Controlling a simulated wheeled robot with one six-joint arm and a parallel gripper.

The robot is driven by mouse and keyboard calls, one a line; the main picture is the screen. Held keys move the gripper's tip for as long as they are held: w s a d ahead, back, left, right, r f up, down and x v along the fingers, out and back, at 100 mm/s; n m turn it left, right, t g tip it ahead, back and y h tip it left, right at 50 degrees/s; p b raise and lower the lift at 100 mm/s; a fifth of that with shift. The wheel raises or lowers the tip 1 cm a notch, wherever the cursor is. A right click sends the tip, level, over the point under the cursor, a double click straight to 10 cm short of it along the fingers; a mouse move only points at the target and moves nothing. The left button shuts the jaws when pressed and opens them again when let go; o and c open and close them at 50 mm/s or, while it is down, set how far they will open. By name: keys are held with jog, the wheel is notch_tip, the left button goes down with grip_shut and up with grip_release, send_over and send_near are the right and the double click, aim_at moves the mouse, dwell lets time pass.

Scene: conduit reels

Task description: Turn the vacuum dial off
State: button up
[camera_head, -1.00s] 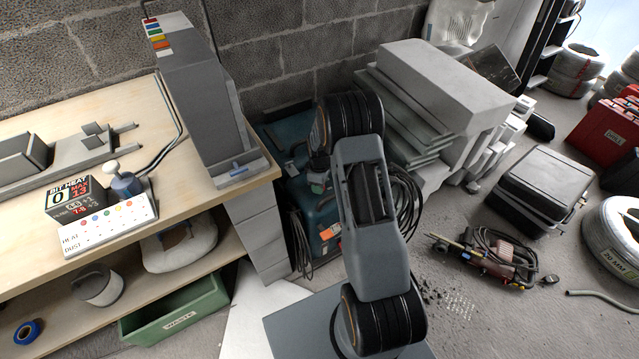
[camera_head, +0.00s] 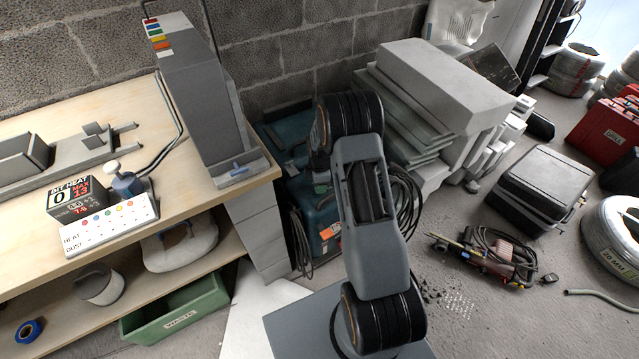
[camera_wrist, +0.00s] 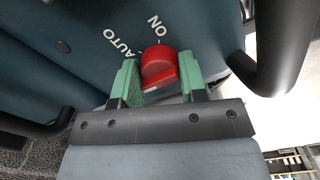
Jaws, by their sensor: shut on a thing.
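The vacuum dial (camera_wrist: 158,66) is a red knob on a dark teal panel (camera_wrist: 75,20) in the wrist view, with the words AUTO and ON printed beside it. My gripper (camera_wrist: 160,72) has its two green fingers on either side of the knob, shut on it. The OFF label is not visible, and I cannot tell for sure which setting the knob points to. In the head view the teal vacuum (camera_head: 322,222) stands on the floor beside the bench, partly behind my arm. The dial and my gripper are hidden there.
Black tubular bars (camera_wrist: 285,45) flank the panel in the wrist view. In the head view a wooden bench (camera_head: 40,140) stands left, with a green waste bin (camera_head: 180,318) below. Stacked grey slabs (camera_head: 440,85) stand behind my arm. A black case (camera_head: 540,190) is at right.

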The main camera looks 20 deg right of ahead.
dwell(0.3)
jog(key=o, duration=0.9)
notch_tip(320, 180, up, 14)
jog(key=p, duration=0.3)
jog(key=shift+f, duration=0.1)
